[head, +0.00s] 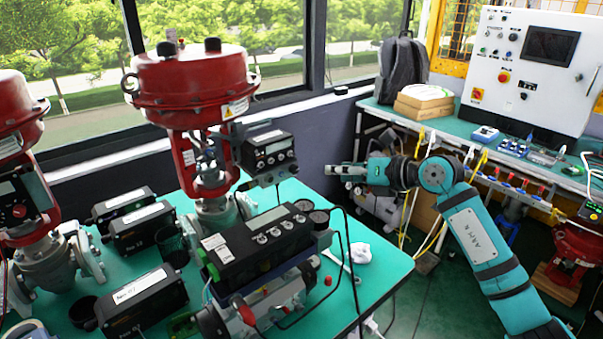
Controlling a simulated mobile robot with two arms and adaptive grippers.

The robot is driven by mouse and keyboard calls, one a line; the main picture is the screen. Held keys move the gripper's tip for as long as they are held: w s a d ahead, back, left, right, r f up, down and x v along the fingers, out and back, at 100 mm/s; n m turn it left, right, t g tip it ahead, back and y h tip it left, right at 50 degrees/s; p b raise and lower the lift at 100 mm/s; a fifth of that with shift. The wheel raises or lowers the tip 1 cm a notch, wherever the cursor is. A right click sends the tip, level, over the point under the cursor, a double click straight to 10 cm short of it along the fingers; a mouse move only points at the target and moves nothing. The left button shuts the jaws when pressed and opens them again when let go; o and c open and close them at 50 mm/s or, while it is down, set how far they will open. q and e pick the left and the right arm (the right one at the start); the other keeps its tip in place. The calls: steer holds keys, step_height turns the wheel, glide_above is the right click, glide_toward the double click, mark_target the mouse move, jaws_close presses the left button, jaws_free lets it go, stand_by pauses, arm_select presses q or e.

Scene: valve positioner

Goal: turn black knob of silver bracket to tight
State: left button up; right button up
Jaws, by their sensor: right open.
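A grey-silver bracket (259,181) shows beside the black positioner (268,151) on the red-topped valve (195,88). It is small here and partly covered, and I cannot make out its black knob clearly. My right gripper (335,171) is open and empty. It points left, in the picture to the right of the positioner and bracket, with a visible gap between. My teal right arm reaches in from the lower right. My left gripper is not in view.
The green table (385,264) holds several black positioner boxes, a large black unit (262,242) with gauges, and a white crumpled item (361,252). A second red valve (18,120) stands at left. A bench with a control cabinet (530,65) stands at back right.

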mark_target(296, 170)
steer(key=b+x, duration=0.4)
steer(key=x, duration=0.8)
steer(key=shift+s+f+b, duration=0.1)
steer(key=shift+b, duration=0.2)
steer(key=shift+w+a, duration=0.35)
steer(key=shift+c, duration=0.4)
jaws_close()
